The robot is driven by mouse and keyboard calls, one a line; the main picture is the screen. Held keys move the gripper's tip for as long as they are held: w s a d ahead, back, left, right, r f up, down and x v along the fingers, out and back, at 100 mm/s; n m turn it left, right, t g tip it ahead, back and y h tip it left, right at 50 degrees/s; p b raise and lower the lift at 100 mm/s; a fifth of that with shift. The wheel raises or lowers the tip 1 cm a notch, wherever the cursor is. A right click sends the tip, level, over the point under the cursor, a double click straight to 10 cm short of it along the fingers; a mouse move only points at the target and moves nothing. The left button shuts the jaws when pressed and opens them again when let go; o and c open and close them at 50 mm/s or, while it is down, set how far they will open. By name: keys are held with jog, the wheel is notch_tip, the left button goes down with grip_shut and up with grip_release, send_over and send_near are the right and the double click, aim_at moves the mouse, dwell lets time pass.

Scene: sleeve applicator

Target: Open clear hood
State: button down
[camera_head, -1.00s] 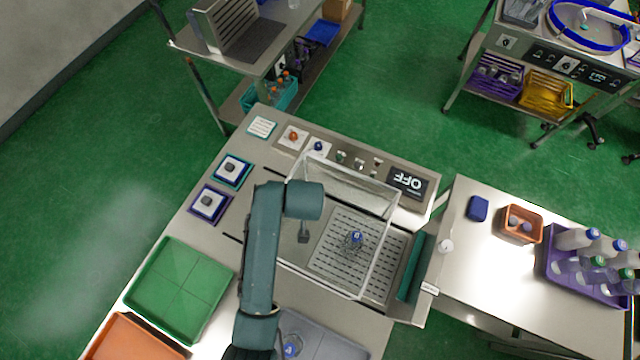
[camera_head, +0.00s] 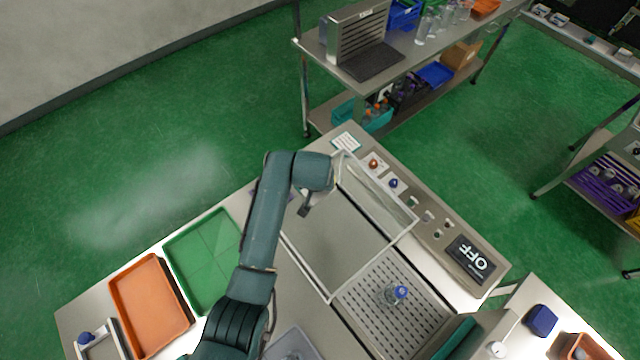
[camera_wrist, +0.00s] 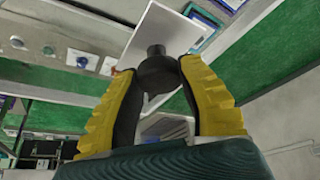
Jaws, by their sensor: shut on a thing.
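The clear hood (camera_head: 345,238) is a transparent box with pale edges on the steel machine top (camera_head: 445,240). In the head view it lies to the left of the perforated plate (camera_head: 375,315), which is largely uncovered. A small clear bottle with a blue cap (camera_head: 400,292) stands on that plate. In the wrist view, my gripper (camera_wrist: 158,75) has its yellow-backed fingers closed on a dark round knob (camera_wrist: 156,68), apparently the hood's handle. In the head view my arm hides most of the gripper.
A panel reading OFF (camera_head: 470,258) and several small buttons line the machine's far edge. A green tray (camera_head: 205,255) and an orange tray (camera_head: 150,305) lie at the left. A blue block (camera_head: 541,320) sits on the right table. A shelf cart (camera_head: 370,62) stands behind.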

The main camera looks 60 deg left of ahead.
jog(key=shift+d+f, duration=0.15)
jog(key=shift+f, duration=0.1)
jog(key=c, duration=0.6)
grip_release()
jog(key=shift+r, duration=0.1)
jog(key=shift+o, duration=0.2)
jog(key=shift+r, duration=0.1)
jog(key=shift+r, duration=0.25)
jog(key=v, duration=1.1)
jog(key=shift+r, duration=0.2)
jog(key=shift+s, duration=0.15)
